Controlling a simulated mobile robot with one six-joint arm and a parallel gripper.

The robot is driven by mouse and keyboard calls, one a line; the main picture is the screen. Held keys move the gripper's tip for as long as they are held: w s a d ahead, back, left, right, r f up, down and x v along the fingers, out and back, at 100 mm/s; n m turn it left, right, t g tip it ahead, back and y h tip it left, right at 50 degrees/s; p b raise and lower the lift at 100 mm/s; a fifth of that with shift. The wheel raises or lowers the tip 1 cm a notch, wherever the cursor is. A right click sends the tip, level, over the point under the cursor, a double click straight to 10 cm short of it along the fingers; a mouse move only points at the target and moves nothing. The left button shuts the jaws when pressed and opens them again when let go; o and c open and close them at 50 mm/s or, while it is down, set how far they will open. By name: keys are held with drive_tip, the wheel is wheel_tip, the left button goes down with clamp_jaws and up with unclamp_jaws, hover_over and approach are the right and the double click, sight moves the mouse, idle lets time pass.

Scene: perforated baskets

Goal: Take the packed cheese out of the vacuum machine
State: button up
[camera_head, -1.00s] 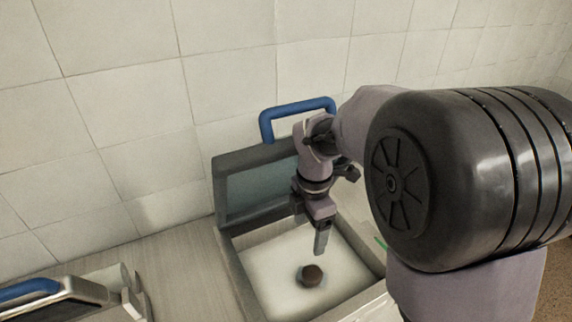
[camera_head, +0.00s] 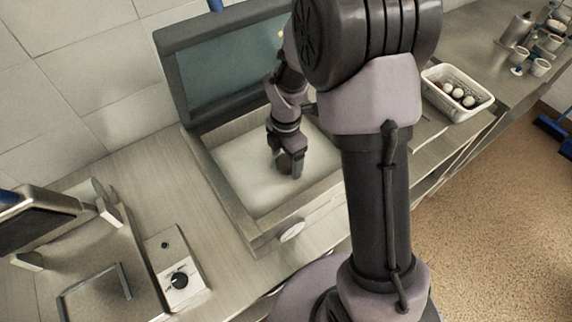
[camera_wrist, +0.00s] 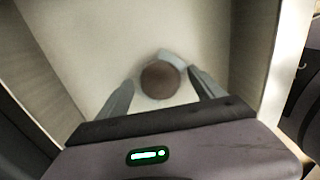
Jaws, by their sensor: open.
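The vacuum machine (camera_head: 258,222) stands on the counter with its dark-framed lid (camera_head: 172,60) raised and its white chamber open. The packed cheese (camera_head: 284,163) is a small round brown piece on the chamber floor. In the wrist view the cheese (camera_wrist: 160,79) shows with a pale wrap edge behind it. My gripper (camera_head: 290,167) is down inside the chamber, right at the cheese. In the wrist view my gripper (camera_wrist: 160,92) is open, with one finger on each side of the cheese and a gap on both sides. The fingers partly hide the cheese in the head view.
The chamber walls (camera_wrist: 258,50) rise close around my gripper. A second device with a blue handle (camera_head: 50,215) and a small control box with a black knob (camera_head: 178,281) stand to the left. A white basket (camera_head: 470,112) with several round items stands to the right.

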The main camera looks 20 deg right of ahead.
drive_tip(key=shift+r, duration=0.15)
drive_tip(key=c, duration=1.7)
